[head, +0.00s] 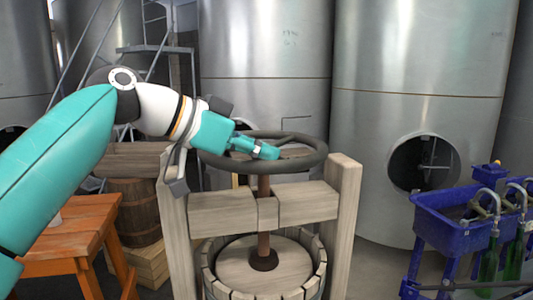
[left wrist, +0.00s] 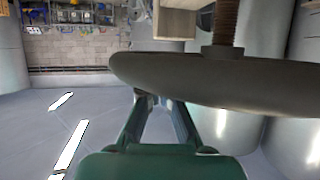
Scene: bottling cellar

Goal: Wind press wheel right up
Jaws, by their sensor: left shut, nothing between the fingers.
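The press wheel (head: 314,160) is a dark grey ring lying level on top of the wooden press. Its upright brown screw (head: 264,205) runs down through the crossbeam to a round wooden plate (head: 285,268) inside the slatted basket. My left gripper (head: 268,151) comes in from the left, with its fingers at the wheel, over the ring's inside. It is shut and empty. In the left wrist view the wheel (left wrist: 210,83) spans the upper right with the screw (left wrist: 225,25) behind it. The rim hides the tips of my gripper (left wrist: 158,100); I cannot tell if they touch it.
An orange wooden table (head: 75,240) stands at the left by a barrel (head: 135,212). A blue bottling trough (head: 450,228) with green bottles stands at the right. Steel tanks (head: 265,60) fill the back. The press's right post (head: 344,220) rises beside the wheel.

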